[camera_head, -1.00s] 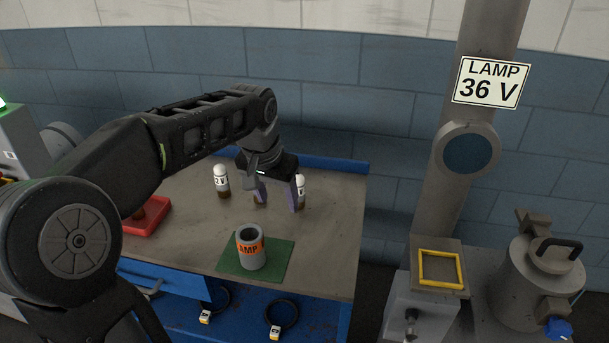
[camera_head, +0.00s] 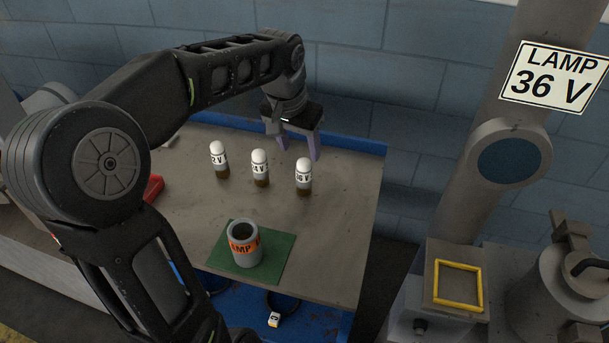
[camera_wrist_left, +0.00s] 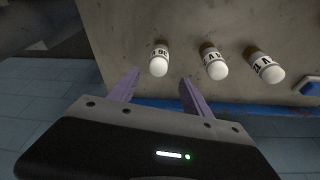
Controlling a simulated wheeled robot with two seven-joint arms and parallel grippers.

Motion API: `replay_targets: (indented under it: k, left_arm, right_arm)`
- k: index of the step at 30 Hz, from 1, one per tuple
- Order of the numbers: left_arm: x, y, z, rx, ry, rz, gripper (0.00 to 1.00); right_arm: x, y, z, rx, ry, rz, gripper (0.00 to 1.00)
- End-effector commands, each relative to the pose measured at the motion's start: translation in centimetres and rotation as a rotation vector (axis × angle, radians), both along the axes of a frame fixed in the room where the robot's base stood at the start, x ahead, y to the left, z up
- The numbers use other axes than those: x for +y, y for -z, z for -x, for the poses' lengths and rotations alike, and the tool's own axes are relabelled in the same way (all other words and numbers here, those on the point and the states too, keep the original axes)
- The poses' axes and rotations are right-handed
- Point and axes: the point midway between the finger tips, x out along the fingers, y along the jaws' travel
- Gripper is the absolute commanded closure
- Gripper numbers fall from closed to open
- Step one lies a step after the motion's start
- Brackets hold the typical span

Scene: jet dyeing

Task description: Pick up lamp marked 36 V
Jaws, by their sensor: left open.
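The lamp marked 36 V (camera_head: 304,177) stands upright on the grey table, rightmost of three white-topped lamps in the head view. The middle lamp (camera_head: 260,168) and the left lamp marked 12 V (camera_head: 219,160) stand beside it. In the left wrist view the 36 V lamp (camera_wrist_left: 159,61) is the leftmost, just beyond the fingertips and roughly between their lines. My left gripper (camera_head: 293,147) is open and empty, behind the lamps near the table's back edge; its purple fingers show in the left wrist view (camera_wrist_left: 158,78). My right gripper is not in view.
A grey cup labelled LAMP (camera_head: 244,246) stands on a green mat (camera_head: 280,262) at the table's front. A red object (camera_head: 153,187) lies at left. A blue rail (camera_head: 350,143) edges the table's back. A LAMP 36 V sign (camera_head: 556,77) is on the post at right.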

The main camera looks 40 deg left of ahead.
Motion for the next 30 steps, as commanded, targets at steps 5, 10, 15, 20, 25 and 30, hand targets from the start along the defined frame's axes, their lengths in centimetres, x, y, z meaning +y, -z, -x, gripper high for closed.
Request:
replay_targets:
  k: [5, 10, 15, 20, 25, 30]
  left_arm:
    - [0.0, 1.5, -0.4, 0.0, -0.001, 0.001, 0.43]
    - [0.0, 1.5, -0.4, -0.001, -0.001, 0.001, 0.43]
    - [0.0, 1.8, -0.5, 0.001, 0.0, 0.001, 0.43]
    - [-0.2, 3.7, -0.8, 0.004, 0.001, 0.002, 0.43]
    - [-0.2, 6.0, -1.4, 0.002, 0.0, 0.001, 0.43]
    - [-0.2, 6.6, -1.6, -0.001, 0.0, 0.001, 0.43]
  right_arm:
    - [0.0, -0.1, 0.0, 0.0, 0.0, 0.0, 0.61]
    - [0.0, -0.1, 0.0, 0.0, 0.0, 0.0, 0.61]
    - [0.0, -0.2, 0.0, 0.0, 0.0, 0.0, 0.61]
    - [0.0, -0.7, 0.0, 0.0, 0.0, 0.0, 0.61]
    - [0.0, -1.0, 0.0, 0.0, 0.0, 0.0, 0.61]
    - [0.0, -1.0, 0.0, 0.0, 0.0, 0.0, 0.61]
